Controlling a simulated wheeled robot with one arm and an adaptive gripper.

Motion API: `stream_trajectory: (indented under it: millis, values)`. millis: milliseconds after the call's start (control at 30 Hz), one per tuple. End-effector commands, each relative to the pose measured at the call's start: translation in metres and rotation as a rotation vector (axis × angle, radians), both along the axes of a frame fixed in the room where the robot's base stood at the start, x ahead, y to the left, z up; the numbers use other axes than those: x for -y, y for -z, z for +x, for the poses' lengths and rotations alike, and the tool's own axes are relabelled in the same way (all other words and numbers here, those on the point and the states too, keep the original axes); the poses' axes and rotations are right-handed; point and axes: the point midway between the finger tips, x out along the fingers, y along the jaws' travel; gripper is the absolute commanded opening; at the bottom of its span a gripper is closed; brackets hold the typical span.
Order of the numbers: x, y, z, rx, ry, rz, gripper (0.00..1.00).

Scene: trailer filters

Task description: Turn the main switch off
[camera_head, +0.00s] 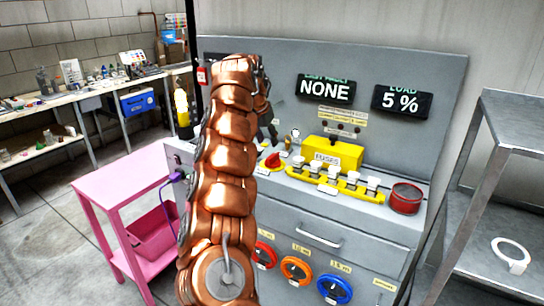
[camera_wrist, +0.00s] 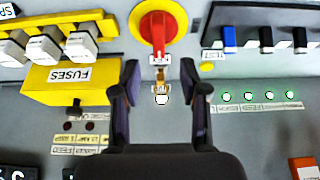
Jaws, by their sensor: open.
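The main switch appears to be the red handle on a round yellow plate (camera_wrist: 155,22), near the top of the wrist view. It also shows in the head view as a small red and yellow knob (camera_head: 271,161) beside my copper arm, on the grey panel's ledge. Its red handle points toward my gripper in the wrist view. My gripper (camera_wrist: 161,80) is open and empty, with its two dark fingers apart below the handle's tip. A small brass and white item (camera_wrist: 161,90) shows between the fingers; I cannot tell what it is. In the head view my arm partly hides the gripper.
A yellow fuse box (camera_head: 335,152) and a yellow rail with several white fuses (camera_head: 320,178) stand right of the switch. A red round container (camera_head: 405,198) sits farther right. A pink cart (camera_head: 120,185) stands left, a metal shelf (camera_head: 505,125) right.

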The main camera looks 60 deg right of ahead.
Motion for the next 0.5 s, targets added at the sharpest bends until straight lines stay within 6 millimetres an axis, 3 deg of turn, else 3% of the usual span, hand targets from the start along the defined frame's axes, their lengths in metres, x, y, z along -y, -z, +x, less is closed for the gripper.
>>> stream_trajectory:
  millis: [267,500]
  values:
    - [0.007,0.016,-0.002,0.0,0.008,0.002,0.44]
    - [0.02,0.048,-0.001,-0.002,0.006,0.005,0.44]
